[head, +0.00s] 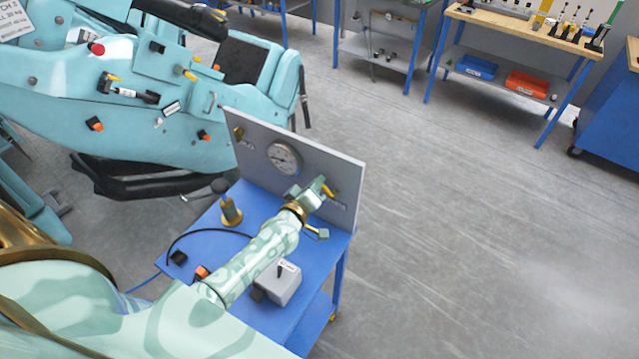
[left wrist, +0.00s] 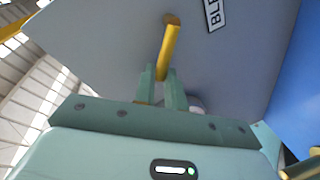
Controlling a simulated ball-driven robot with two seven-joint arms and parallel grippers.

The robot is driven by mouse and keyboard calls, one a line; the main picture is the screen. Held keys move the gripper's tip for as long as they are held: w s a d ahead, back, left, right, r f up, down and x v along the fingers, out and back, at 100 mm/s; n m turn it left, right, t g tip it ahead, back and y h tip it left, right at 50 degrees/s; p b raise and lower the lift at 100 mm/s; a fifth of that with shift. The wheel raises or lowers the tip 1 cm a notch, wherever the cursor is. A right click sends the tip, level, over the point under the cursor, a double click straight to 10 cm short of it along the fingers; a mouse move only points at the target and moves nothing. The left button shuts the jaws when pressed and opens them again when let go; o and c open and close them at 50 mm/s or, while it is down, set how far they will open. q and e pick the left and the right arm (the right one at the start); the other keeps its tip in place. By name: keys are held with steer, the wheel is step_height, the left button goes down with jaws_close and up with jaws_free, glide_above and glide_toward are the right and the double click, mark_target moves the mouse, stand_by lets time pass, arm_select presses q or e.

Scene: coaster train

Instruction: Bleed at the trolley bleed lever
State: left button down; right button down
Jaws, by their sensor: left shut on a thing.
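The yellow bleed lever (head: 330,193) sticks out from the right side of the grey upright panel (head: 345,172) on the blue trolley (head: 205,228). In the left wrist view the lever (left wrist: 169,46) is a yellow rod slanting down from the panel (left wrist: 110,50), beside a partly cut-off label (left wrist: 215,12) reading "BLE". My left gripper (head: 318,190) is at the panel, shut on the lever. In the left wrist view its fingers (left wrist: 162,88) stand on both sides of the lever's lower end. My right gripper is not in view.
A round gauge (head: 284,158) sits on the panel. The trolley top holds a black-knobbed brass fitting (head: 231,210) and a grey switch box (head: 280,283). A teal coaster car (head: 150,100) stands behind at left. Open floor (head: 470,220) lies right.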

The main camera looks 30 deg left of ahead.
arm_select(q)
steer(key=shift+a+f+n+h+b, duration=0.3)
steer(key=shift+f+n+b, duration=0.35)
steer(key=shift+n, duration=0.4)
steer(key=shift+a+f+n+h+b, duration=0.15)
steer(key=shift+f+n+h+b, duration=0.3)
steer(key=shift+n+b, duration=0.5)
steer(key=shift+a+f+n+h+b, duration=0.25)
steer(key=shift+f+n+b, duration=0.4)
steer(key=shift+n, duration=0.55)
steer(key=c, duration=1.5)
jaws_free()
steer(key=shift+o, duration=0.2)
steer(key=s+r+p, duration=0.2)
steer(key=s+r, duration=0.1)
steer(key=s, duration=1.3)
steer(key=shift+a, duration=0.45)
